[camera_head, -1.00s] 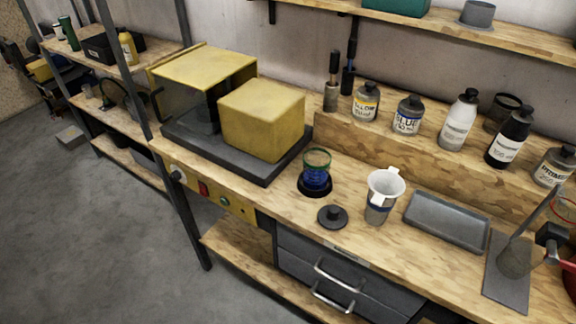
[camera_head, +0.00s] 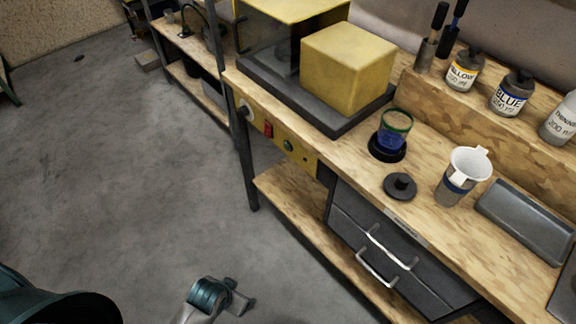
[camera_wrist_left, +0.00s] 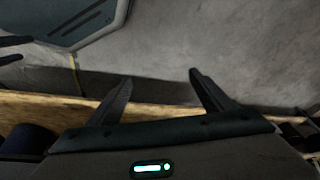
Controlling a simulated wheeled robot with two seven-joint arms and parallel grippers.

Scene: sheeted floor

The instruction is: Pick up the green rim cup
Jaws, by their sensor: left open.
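The green rim cup (camera_head: 392,137) stands upright on the workbench in the head view. It has a green ring at its top and a blue lower part, and it sits on a round black base (camera_head: 376,152). In the left wrist view, my left gripper (camera_wrist_left: 161,76) is open, with its two dark fingers spread and nothing between them. The cup does not show in that view. In the head view parts of my own body show at the bottom left, well away from the cup. My right gripper is not seen.
A white cup (camera_head: 459,176) stands right of the green rim cup. A black lid (camera_head: 400,186) lies in front of it and a yellow block (camera_head: 348,68) stands behind left. A grey tray (camera_head: 527,221) and paint bottles (camera_head: 510,93) are further right. Drawers (camera_head: 385,240) are below.

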